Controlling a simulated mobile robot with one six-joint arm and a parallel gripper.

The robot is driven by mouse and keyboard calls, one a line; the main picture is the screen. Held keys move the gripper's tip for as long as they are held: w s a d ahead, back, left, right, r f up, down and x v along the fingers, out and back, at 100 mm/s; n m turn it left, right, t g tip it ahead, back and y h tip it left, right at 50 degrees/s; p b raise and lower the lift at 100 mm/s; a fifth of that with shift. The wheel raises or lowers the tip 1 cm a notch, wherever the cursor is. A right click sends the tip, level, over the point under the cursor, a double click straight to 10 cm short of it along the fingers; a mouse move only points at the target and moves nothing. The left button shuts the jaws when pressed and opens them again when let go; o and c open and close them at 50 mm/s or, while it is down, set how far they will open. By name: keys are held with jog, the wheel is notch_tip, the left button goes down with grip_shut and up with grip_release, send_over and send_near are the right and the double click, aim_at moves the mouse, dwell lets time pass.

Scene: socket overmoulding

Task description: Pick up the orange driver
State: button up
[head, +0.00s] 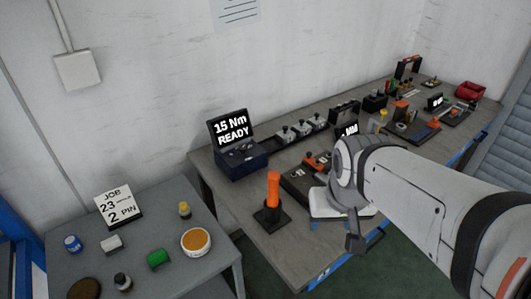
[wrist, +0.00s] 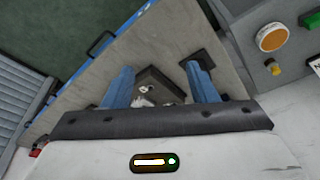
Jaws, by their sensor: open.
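The orange driver (head: 273,188) stands upright in a black square-based holder (head: 272,218) near the left front of the workbench. My gripper (wrist: 158,70) is open, with its two blue fingers apart and nothing held between them. In the head view it hangs to the right of the driver, apart from it. In the wrist view the dark square base (wrist: 207,57) lies beyond the right finger, which hides part of it. I cannot make out the orange handle there.
A dark boxy fixture (head: 297,184) lies on the bench near my gripper. A display unit (head: 238,150) reading "15 Nm READY" stands behind the driver. A side table (head: 215,262) at left holds a job card (head: 118,206), jars and small blocks. More fixtures line the bench at right.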

jog(key=m+p, duration=0.1)
jog(key=p, duration=0.1)
send_near(273, 175)
jog(key=s+d+f, duration=0.4)
jog(key=s+d, duration=0.1)
jog(key=shift+m+t+h, duration=0.4)
jog(key=shift+m+t, duration=0.1)
jog(key=shift+t, duration=0.2)
jog(key=w+a, duration=0.1)
jog(key=w+a+f, duration=0.1)
jog(key=w+a, duration=0.3)
jog(key=shift+f, duration=0.4)
jog(key=shift+p+x, duration=0.3)
jog(key=shift+x, duration=0.9)
jog(key=shift+w+p+x, duration=0.2)
jog(key=shift+p+x, duration=0.05)
jog(key=shift+x, duration=1.05)
jog(key=shift+w+p+x, duration=0.25)
jog(key=shift+x, duration=1.05)
jog(key=shift+s+r, duration=0.1)
jog(key=shift+r, duration=0.1)
jog(key=shift+a, duration=0.1)
grip_shut()
